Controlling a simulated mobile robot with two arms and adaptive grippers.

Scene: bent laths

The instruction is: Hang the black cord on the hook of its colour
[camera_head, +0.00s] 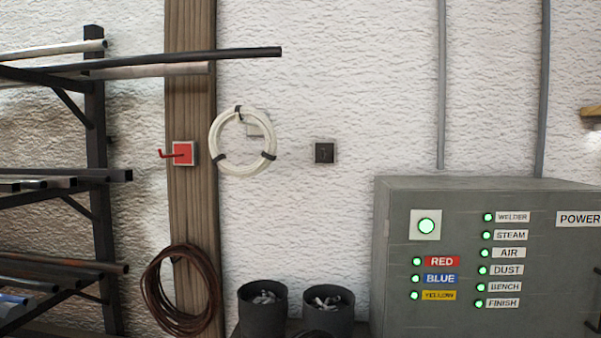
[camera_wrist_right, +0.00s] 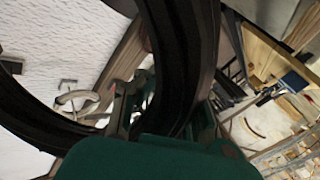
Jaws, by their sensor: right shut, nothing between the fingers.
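The black cord (camera_wrist_right: 180,50) is a thick coil that fills much of the right wrist view, close to the camera. It passes right at my right gripper (camera_wrist_right: 150,115), which is shut with nothing pinched between its fingers. I cannot tell whether the coil rests on the gripper. In the head view a black square plate with a dark hook (camera_head: 324,153) is on the white wall, with nothing hanging on it. A red hook plate (camera_head: 183,153) on the wooden post is also empty. A white coil (camera_head: 243,166) hangs on a pale hook plate between them. My left gripper is not in view.
A rusty brown coil (camera_head: 160,307) hangs low on the post (camera_head: 190,215). Two dark buckets (camera_head: 262,315) stand below the hooks. A grey power box (camera_head: 398,250) is at right, and a pipe rack (camera_head: 97,150) at left. The wall around the black plate is clear.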

